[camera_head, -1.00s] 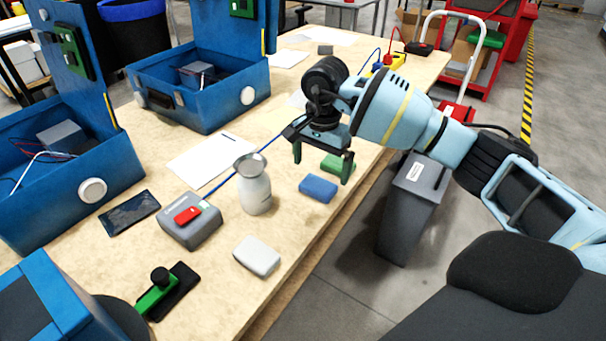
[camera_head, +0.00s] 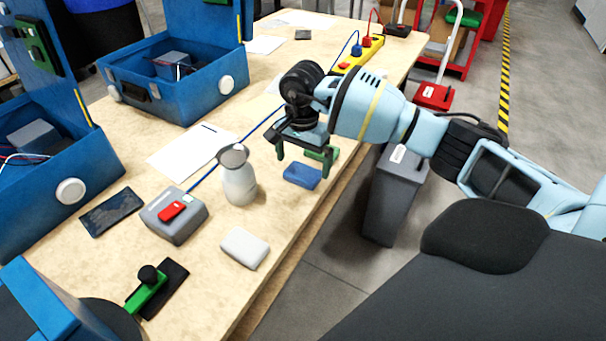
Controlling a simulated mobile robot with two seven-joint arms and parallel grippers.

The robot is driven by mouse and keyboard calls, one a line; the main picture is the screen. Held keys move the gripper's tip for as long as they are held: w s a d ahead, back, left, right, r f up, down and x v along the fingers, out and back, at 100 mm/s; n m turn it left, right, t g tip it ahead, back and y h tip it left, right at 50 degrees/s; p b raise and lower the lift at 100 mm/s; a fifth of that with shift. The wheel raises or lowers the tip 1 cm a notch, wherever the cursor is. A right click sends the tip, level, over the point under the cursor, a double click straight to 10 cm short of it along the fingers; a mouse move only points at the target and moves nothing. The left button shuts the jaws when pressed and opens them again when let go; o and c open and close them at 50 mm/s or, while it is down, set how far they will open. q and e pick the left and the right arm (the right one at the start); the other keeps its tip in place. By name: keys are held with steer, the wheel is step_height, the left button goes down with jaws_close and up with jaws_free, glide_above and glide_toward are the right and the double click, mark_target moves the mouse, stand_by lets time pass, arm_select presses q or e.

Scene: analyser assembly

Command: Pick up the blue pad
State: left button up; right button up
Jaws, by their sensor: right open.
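The blue pad (camera_head: 302,176) lies flat on the wooden table near its right edge. My right gripper (camera_head: 303,163) is open above and just behind the pad, its fingers pointing down. The fingers look empty, and whether they touch anything cannot be told. My left gripper does not show.
A white pad (camera_head: 244,248) and a grey-white bottle (camera_head: 238,178) stand nearer and left on the table (camera_head: 206,265). A grey device with a red part (camera_head: 174,214) is further left. Blue cases (camera_head: 190,85) stand behind. A grey bin (camera_head: 393,200) is beside the table.

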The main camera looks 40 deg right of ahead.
mark_target(303, 171)
step_height(303, 171, down, 3)
steer(key=shift+w+d+f, duration=0.15)
steer(key=shift+f, duration=0.05)
steer(key=c, duration=0.9)
steer(key=shift+c, duration=0.2)
steer(key=shift+r, duration=0.1)
steer(key=shift+r, duration=0.5)
step_height(303, 171, up, 2)
steer(key=shift+r, duration=0.15)
steer(key=s+a, duration=0.3)
steer(key=s+a+r, duration=0.1)
steer(key=s+a, duration=0.2)
steer(key=a, duration=0.1)
steer(key=s+a, duration=0.3)
steer(key=a, duration=0.1)
steer(key=shift+s+a+r+b, duration=0.2)
steer(key=shift+s+a+b, duration=0.05)
steer(key=shift+s+b, duration=0.1)
steer(key=shift+s+a, duration=0.35)
steer(key=shift+a, duration=0.05)
